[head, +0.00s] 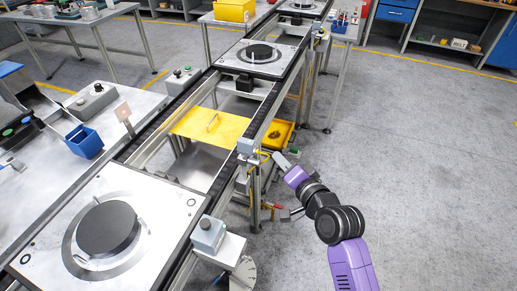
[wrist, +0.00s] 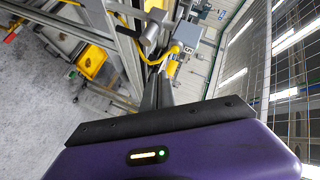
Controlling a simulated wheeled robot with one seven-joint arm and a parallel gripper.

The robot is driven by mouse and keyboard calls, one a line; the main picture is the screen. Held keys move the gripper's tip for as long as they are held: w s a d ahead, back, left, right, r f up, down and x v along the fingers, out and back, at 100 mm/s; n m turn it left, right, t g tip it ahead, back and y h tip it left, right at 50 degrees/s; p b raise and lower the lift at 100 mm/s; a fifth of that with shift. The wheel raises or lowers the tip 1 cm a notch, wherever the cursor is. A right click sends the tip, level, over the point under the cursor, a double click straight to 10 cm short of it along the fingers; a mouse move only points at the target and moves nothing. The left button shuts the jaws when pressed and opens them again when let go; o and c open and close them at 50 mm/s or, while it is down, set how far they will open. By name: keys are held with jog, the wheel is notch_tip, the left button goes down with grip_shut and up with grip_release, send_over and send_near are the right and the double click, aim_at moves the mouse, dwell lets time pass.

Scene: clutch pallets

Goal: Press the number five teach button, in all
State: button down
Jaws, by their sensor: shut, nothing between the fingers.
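My gripper (head: 281,161) is shut and empty, at the right side of the conveyor. Its tip is just right of a small grey-blue sensor box (head: 245,147) on the conveyor's side rail, apart from it as far as I can tell. In the wrist view a grey box with a yellow cable (wrist: 188,49) shows past my purple wrist housing. A larger grey-blue box (head: 208,235) sits on a bracket nearer on the rail.
A pallet with a black disc (head: 107,229) lies on the near conveyor, another (head: 258,53) farther back. A yellow plate (head: 211,126) spans the conveyor frame. A yellow tray (head: 277,134) is below the rail. A blue bin (head: 84,142) stands on the left bench. The right floor is clear.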

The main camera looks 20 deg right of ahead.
jog(key=shift+w+a+p, duration=0.45)
jog(key=shift+w+a, duration=0.3)
jog(key=shift+a, duration=0.3)
dwell(1.4)
jog(key=shift+w+a+p, duration=0.25)
jog(key=shift+a+p, duration=0.05)
jog(key=shift+w+a, duration=0.25)
jog(key=shift+a, duration=0.15)
dwell(1.0)
jog(key=shift+s+d, duration=0.5)
jog(key=shift+d, duration=0.2)
jog(key=s+d, duration=0.1)
jog(key=d, duration=0.1)
jog(key=s+d+b, duration=0.1)
jog(key=s+d, duration=0.1)
jog(key=shift+b, duration=0.3)
